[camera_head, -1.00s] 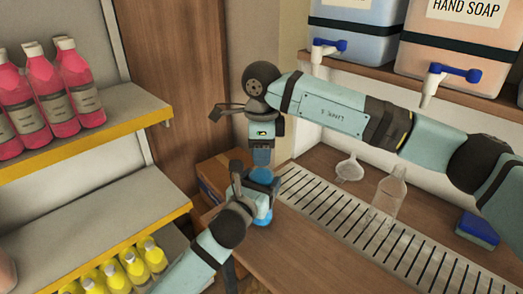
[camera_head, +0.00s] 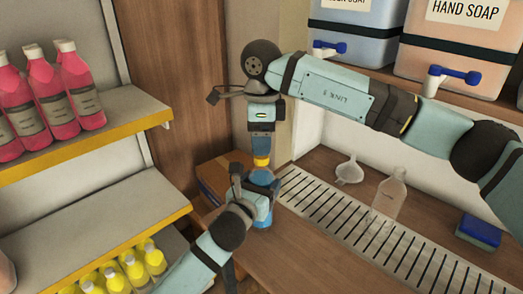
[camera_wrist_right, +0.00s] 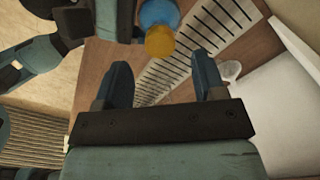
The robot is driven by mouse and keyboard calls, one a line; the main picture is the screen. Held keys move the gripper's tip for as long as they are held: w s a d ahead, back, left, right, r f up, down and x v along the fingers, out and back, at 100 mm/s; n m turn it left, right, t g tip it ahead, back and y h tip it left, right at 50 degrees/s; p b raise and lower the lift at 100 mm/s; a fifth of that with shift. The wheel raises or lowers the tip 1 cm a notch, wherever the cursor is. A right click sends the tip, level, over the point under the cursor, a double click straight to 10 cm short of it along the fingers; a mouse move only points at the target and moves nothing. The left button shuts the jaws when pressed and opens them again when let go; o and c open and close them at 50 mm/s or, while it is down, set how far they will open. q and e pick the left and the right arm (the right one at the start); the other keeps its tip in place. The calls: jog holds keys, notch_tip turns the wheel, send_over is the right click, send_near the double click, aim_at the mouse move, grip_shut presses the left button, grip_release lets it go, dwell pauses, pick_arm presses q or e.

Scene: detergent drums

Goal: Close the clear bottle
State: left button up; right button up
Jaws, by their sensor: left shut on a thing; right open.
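The clear bottle (camera_head: 389,196) stands upright at the back edge of the slatted drip tray, right of centre in the head view; I cannot tell whether a cap is on it. My left gripper (camera_head: 258,196) is shut on a blue bottle (camera_head: 263,222) left of the tray, partly hiding it. A yellow cap-like piece (camera_head: 261,161) sits at the blue bottle's top; it also shows in the right wrist view (camera_wrist_right: 160,41). My right gripper (camera_head: 262,146) is directly above the yellow piece, pointing down. In the right wrist view its fingers (camera_wrist_right: 163,78) are apart and empty.
A clear funnel (camera_head: 349,171) lies behind the drip tray (camera_head: 340,222). A blue sponge (camera_head: 479,231) is at the right. Soap drums (camera_head: 455,45) with blue taps stand above. Shelves with pink bottles (camera_head: 46,95) and yellow bottles (camera_head: 135,268) are at the left.

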notch_tip(320, 180, up, 8)
jog(key=shift+f, duration=0.15)
pick_arm(q)
jog(key=o, duration=1.8)
jog(key=p+v, duration=0.2)
jog(key=v, duration=1.2)
jog(key=shift+p, duration=0.3)
pick_arm(e)
notch_tip(320, 180, up, 3)
jog(key=shift+f, duration=0.2)
pick_arm(q)
jog(key=shift+w, duration=0.1)
